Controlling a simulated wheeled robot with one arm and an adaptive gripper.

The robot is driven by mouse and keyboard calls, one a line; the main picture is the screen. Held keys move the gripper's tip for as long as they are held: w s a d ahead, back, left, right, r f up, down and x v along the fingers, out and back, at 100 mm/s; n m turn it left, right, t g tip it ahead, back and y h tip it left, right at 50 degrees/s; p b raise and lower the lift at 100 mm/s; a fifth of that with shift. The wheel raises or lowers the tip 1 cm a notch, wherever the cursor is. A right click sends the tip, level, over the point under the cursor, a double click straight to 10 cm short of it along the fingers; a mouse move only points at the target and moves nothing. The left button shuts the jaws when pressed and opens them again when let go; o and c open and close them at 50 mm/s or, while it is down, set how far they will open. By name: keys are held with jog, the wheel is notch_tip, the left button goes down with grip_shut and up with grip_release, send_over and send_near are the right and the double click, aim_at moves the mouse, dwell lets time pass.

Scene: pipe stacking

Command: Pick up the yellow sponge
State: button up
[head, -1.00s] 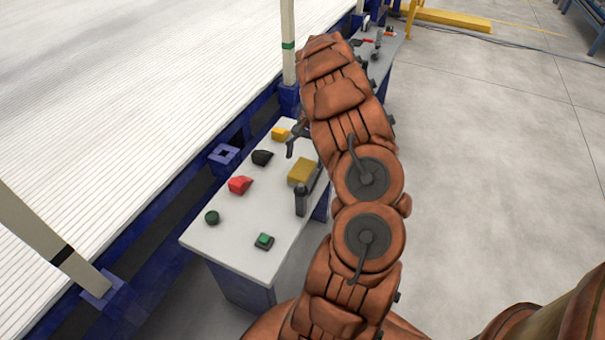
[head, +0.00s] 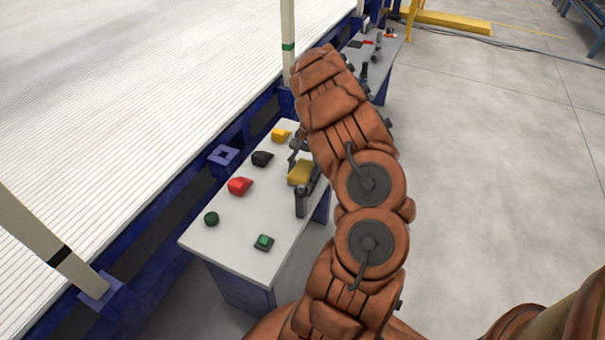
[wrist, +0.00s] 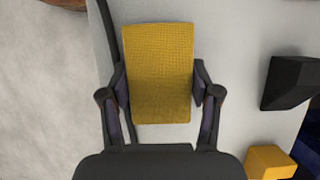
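The yellow sponge (head: 299,172) lies on the white table near its right edge. In the wrist view the sponge (wrist: 158,75) is a textured yellow block. My gripper (wrist: 159,85) is open around it, with one finger along each long side. The fingers are very close to the sponge's sides; I cannot tell if they touch. In the head view my arm hides part of the gripper, and one dark finger shows beside the sponge.
On the white table (head: 222,233) are a smaller yellow block (head: 281,135), a black block (head: 262,158), a red block (head: 239,186), a dark green round piece (head: 211,218) and a green-topped piece (head: 263,242). A blue frame runs along the table's left.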

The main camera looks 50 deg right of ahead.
aim_at(303, 169)
jog(key=c, duration=0.4)
jog(key=shift+r+p, duration=0.8)
jog(key=shift+r, duration=4.2)
